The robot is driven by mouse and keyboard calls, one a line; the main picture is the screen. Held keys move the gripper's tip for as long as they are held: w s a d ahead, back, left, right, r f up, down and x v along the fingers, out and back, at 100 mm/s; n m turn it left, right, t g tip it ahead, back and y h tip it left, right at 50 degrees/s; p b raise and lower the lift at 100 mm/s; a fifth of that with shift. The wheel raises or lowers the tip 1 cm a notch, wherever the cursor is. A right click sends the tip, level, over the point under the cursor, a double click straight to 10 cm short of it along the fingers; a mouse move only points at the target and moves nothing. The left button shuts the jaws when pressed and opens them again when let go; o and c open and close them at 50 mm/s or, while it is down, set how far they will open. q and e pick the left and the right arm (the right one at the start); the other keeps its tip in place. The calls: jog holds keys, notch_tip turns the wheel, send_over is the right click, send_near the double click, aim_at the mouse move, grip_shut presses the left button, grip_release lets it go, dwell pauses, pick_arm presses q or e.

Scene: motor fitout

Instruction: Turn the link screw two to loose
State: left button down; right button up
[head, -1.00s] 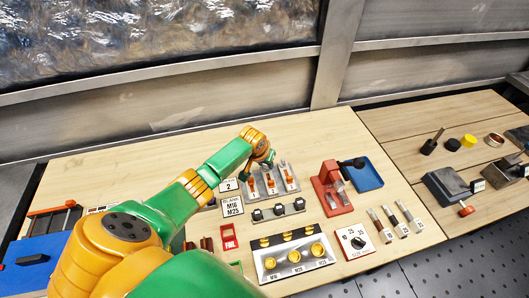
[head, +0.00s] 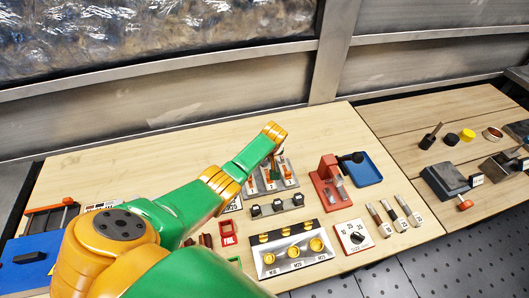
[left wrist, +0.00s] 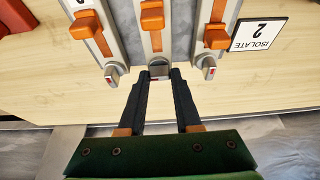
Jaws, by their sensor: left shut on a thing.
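The link unit shows in the left wrist view as three grey strips, each with an orange block; the middle orange block (left wrist: 152,16) is straight ahead of my gripper. A small grey screw head, link screw two (left wrist: 159,71), is at the near end of the middle strip. My left gripper (left wrist: 159,76) is shut on it, one dark finger on each side. In the head view the link unit (head: 287,170) is partly hidden by my left arm.
An "ISOLATE 2" plate (left wrist: 258,35) lies beside the strips. Bare wood lies behind the unit.

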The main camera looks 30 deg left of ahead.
aim_at(267, 172)
dwell(0.5)
pick_arm(q)
jog(key=c, duration=0.6)
grip_release()
jog(key=v, duration=0.7)
jog(key=shift+f, duration=0.1)
